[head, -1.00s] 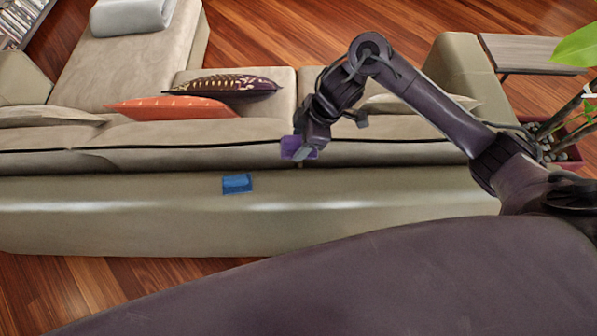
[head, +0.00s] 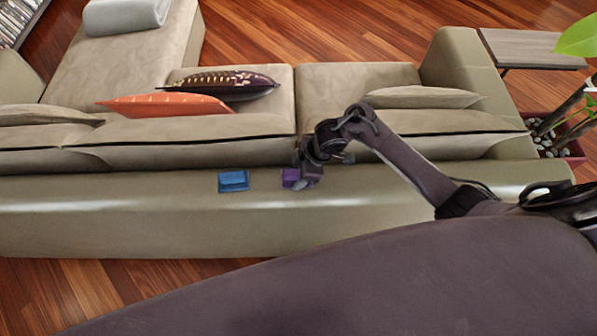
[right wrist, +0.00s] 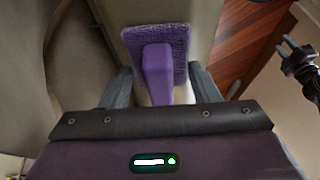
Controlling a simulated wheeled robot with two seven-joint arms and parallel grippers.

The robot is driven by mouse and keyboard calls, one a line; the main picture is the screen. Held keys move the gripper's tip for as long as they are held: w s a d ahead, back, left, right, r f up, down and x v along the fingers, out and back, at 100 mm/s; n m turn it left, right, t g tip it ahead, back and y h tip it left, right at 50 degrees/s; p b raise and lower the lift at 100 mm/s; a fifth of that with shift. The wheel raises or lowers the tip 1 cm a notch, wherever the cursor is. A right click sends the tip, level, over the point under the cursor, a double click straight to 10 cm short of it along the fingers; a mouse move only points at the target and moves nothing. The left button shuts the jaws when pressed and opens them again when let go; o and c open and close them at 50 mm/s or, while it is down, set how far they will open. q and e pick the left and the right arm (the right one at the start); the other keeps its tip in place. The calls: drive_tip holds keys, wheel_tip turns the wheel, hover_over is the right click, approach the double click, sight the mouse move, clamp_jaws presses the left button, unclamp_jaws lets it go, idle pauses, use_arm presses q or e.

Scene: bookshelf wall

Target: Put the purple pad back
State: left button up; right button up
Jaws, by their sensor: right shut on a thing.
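The purple pad (head: 290,177) is at the back ledge of the sofa, to the right of a blue pad. My right gripper (head: 299,180) is shut on it, and its far side is partly covered by the gripper in the head view. In the right wrist view the purple pad (right wrist: 157,45) has a textured plate and a smooth raised handle between the two fingers of my right gripper (right wrist: 158,88). I cannot tell whether the pad touches the ledge.
The blue pad (head: 233,181) lies on the sofa's back ledge (head: 130,210). An orange cushion (head: 165,105) and a dark patterned cushion (head: 228,82) lie on the seats behind. A plant (head: 560,115) and side table (head: 530,48) stand at the right.

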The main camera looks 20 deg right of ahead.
drive_tip(key=shift+f, duration=0.15)
drive_tip(key=o, duration=0.9)
drive_tip(key=v, duration=1.2)
